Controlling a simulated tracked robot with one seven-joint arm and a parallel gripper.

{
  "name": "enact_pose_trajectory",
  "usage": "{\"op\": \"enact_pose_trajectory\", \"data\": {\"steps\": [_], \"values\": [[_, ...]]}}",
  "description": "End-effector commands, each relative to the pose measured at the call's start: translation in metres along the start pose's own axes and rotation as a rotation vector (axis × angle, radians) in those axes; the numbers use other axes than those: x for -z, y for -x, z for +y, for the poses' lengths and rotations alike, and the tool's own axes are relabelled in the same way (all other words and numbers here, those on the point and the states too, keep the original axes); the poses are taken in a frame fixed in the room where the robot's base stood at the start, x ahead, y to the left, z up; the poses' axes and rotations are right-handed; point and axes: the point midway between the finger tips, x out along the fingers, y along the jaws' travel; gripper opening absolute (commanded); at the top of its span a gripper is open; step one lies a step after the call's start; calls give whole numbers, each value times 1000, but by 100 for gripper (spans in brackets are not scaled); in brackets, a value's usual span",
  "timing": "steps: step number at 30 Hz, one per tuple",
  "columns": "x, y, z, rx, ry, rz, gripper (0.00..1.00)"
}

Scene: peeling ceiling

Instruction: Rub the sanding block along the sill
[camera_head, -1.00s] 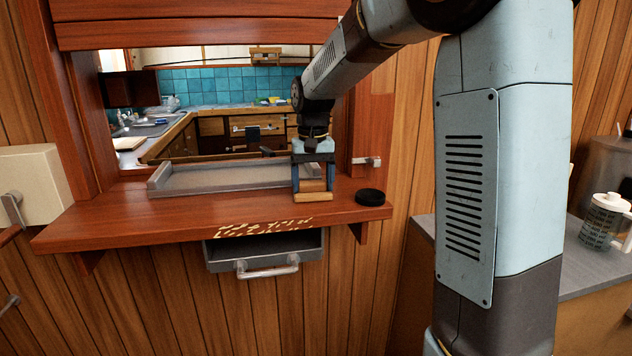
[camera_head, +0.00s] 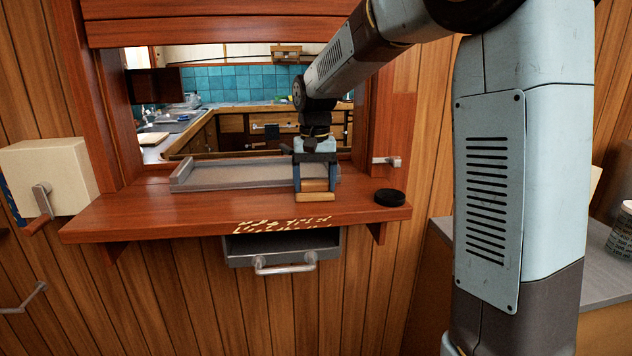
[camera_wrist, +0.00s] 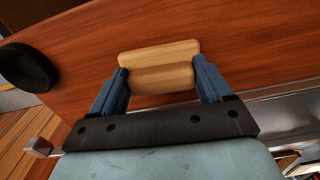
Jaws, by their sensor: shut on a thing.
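The sanding block (camera_head: 315,190) is a tan wooden block with a rounded grip. My gripper (camera_head: 315,181) is shut on it at the right part of the sill, close to the tray's right end. In the wrist view my gripper (camera_wrist: 162,82) has its two blue fingers at the two ends of the block (camera_wrist: 158,52). The sill (camera_head: 150,218) is a red-brown wooden ledge under a window opening; it fills much of the wrist view (camera_wrist: 245,45). The block's underside is hidden, so I cannot tell whether it touches the sill.
A grey tray (camera_head: 235,176) lies along the back of the sill. A black round thing (camera_head: 390,198) sits near the sill's right end. Pale marks or flakes (camera_head: 283,224) show at the front edge. A grey drawer (camera_head: 282,248) hangs below. The left part of the sill is clear.

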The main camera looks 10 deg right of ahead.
Motion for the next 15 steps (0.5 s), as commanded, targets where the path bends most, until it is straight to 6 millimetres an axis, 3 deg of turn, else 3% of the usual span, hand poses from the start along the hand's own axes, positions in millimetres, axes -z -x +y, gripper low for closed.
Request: {"op": "enact_pose_trajectory", "data": {"steps": [15], "values": [[-3, -1, -42, 0, 2, -2, 12]]}}
